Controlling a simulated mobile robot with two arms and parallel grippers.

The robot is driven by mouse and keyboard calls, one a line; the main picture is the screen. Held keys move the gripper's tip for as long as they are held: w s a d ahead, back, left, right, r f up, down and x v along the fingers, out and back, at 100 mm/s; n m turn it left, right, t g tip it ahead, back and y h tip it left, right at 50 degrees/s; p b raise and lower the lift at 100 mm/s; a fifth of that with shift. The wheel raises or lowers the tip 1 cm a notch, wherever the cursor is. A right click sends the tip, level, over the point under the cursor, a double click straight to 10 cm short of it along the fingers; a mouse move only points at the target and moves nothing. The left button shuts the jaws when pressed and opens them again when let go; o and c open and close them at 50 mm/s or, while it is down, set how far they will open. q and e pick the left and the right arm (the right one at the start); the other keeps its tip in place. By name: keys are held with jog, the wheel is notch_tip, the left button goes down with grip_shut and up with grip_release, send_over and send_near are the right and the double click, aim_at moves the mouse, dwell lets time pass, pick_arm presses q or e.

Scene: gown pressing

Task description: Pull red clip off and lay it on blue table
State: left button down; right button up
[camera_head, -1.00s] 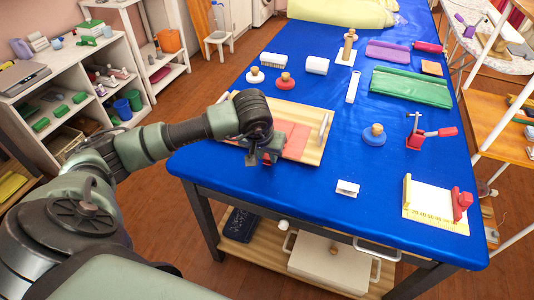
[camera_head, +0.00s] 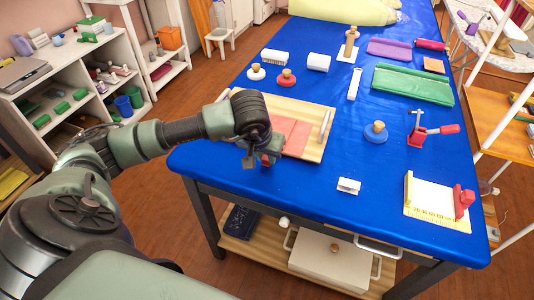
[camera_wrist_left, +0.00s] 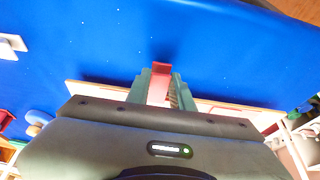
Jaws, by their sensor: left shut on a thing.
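My left gripper (camera_head: 264,158) is over the near left part of the blue table (camera_head: 310,215), at the near left edge of a wooden board (camera_head: 285,106). It is shut on the red clip (camera_wrist_left: 159,72), which shows between the two green fingers in the left wrist view. In the head view the clip is mostly hidden by the gripper. A flat pink-red cloth (camera_head: 296,130) lies on the board, right beside the gripper. I cannot tell whether the clip touches the board. My right gripper is not in view.
A small white block (camera_head: 348,186) and a blue disc with a wooden knob (camera_head: 375,134) stand on the table to the right. A ruled board with a red end piece (camera_head: 463,201) lies at the near right.

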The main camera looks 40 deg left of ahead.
aim_at(265, 170)
pick_arm(q)
jog(key=shift+s+d, duration=0.15)
jog(key=shift+s, duration=0.4)
jog(key=shift+s, duration=0.1)
jog(key=shift+s+d+b, duration=0.3)
jog(key=shift+s+b, duration=0.1)
jog(key=shift+s, duration=0.5)
jog(key=shift+w, duration=0.1)
